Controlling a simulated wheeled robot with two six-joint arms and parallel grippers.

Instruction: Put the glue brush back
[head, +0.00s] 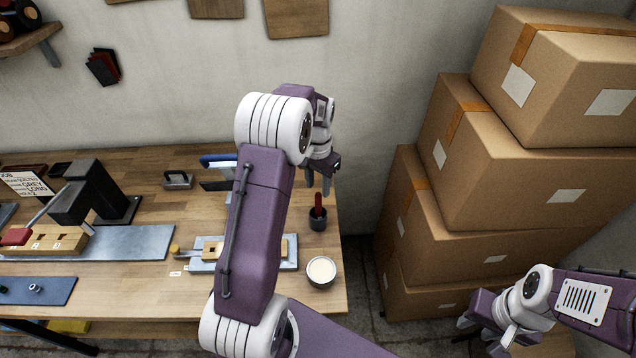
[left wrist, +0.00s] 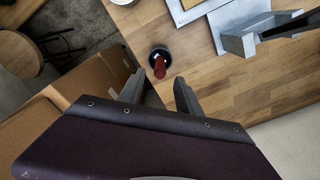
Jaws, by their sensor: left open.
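The glue brush appears to be the red-handled tool (head: 318,202) standing handle-up in a small dark cup (head: 318,222) near the table's right edge. Its bristles are hidden in the cup. The red handle (left wrist: 160,68) and the dark cup (left wrist: 159,52) also show in the left wrist view, just beyond the fingertips. My left gripper (head: 319,184) is open and empty, pointing down above the cup, apart from the handle. It shows in the left wrist view (left wrist: 158,82). A bowl of pale glue (head: 321,270) stands in front of the cup. My right gripper (head: 482,337) is low at the right.
Behind my left arm lies a grey plate (head: 202,266) with a wooden block. A blue-handled tool (head: 218,172) and a small metal block (head: 178,180) stand farther back. A black press (head: 92,195) is at the left. Stacked cardboard boxes (head: 470,230) rise right of the table.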

